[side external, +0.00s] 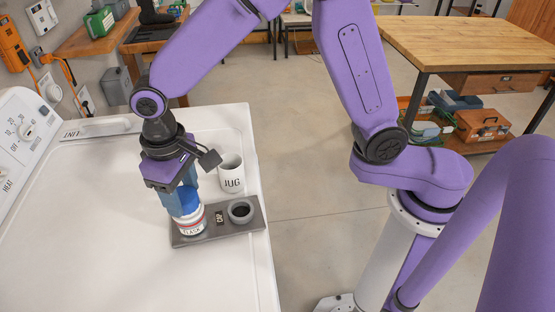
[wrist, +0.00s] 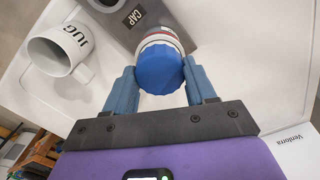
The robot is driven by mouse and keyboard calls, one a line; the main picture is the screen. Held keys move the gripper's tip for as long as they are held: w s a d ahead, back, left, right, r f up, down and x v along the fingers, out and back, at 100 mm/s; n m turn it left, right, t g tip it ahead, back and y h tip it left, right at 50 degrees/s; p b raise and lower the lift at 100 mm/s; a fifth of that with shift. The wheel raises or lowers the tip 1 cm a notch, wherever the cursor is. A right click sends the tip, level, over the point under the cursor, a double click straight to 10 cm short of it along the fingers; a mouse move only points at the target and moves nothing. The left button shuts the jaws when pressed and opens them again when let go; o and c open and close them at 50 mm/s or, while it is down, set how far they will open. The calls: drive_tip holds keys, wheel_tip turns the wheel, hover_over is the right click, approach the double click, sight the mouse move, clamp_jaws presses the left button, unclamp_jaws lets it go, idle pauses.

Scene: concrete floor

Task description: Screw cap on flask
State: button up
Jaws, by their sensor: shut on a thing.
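The white flask (side external: 190,226) with a red band and a FLASK label stands upright on the left part of a dark grey tray (side external: 256,224). It also shows in the wrist view (wrist: 158,36). The blue cap (wrist: 160,69) is at the flask's top, between my fingers. My gripper (side external: 183,207) points down over the flask and is shut on the cap. The fingers hide most of the cap in the side view, and I cannot tell how far it is threaded. The round cap holder (side external: 241,211) beside the CAP label is empty.
A white mug marked JUG (side external: 231,175) stands just behind the tray, near the right edge of the white worktop (side external: 90,220). A control panel with dials (side external: 25,130) lines the left side. The worktop's left and front are clear.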

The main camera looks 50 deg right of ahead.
sight(183, 195)
drive_tip(key=m, duration=0.6)
drive_tip(key=o, duration=1.3)
drive_tip(key=shift+r, duration=4.5)
drive_tip(key=s+d+f+n, duration=0.2)
drive_tip(key=s+d+n, duration=0.5)
drive_tip(key=s+d, duration=0.3)
drive_tip(key=s+d+f+n, duration=0.2)
drive_tip(key=s+d+n, duration=0.5)
drive_tip(key=s+d, duration=0.4)
drive_tip(key=d, duration=0.3)
drive_tip(key=shift+d+f, duration=0.4)
